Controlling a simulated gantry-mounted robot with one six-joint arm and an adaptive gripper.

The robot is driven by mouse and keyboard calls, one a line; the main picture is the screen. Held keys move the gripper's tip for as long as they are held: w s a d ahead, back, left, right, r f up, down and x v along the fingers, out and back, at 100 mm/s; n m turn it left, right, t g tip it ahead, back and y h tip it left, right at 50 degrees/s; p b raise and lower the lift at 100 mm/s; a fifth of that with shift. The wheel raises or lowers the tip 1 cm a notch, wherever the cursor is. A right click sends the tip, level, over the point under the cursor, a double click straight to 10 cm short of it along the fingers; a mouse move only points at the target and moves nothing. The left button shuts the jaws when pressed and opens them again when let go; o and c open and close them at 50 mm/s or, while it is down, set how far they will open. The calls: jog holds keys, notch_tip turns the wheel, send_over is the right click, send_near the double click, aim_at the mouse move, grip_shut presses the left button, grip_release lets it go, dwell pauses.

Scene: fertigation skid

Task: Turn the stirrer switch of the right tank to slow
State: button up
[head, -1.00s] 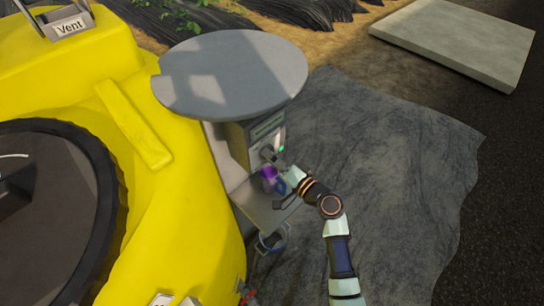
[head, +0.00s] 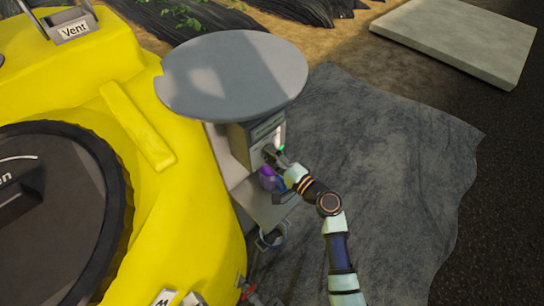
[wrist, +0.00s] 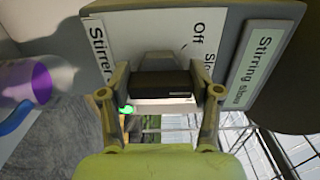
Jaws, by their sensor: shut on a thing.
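The stirrer switch (wrist: 160,78) is a dark knob on a white plate (wrist: 125,35) in the wrist view. The plate reads "Stirrer" and "Off", with a partly hidden word starting "Sl" at the right. My gripper (wrist: 160,88) is shut on the knob, one finger on each side. The fingers and knob cover part of the plate, and I cannot tell exactly which mark the knob points at. In the head view my gripper (head: 275,157) is at the front of the grey switch box (head: 243,136).
A green lamp (wrist: 127,109) glows beside the left finger. A purple bottle (head: 267,176) stands on a shelf below the box. A round grey cover (head: 233,75) overhangs it, and a yellow tank (head: 190,190) is close at left.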

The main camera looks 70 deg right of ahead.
jog(key=o, duration=1.2)
jog(key=shift+c, duration=0.2)
jog(key=shift+s, duration=0.15)
jog(key=v, duration=1.1)
jog(key=shift+s+a, duration=0.2)
jog(key=shift+s, duration=0.15)
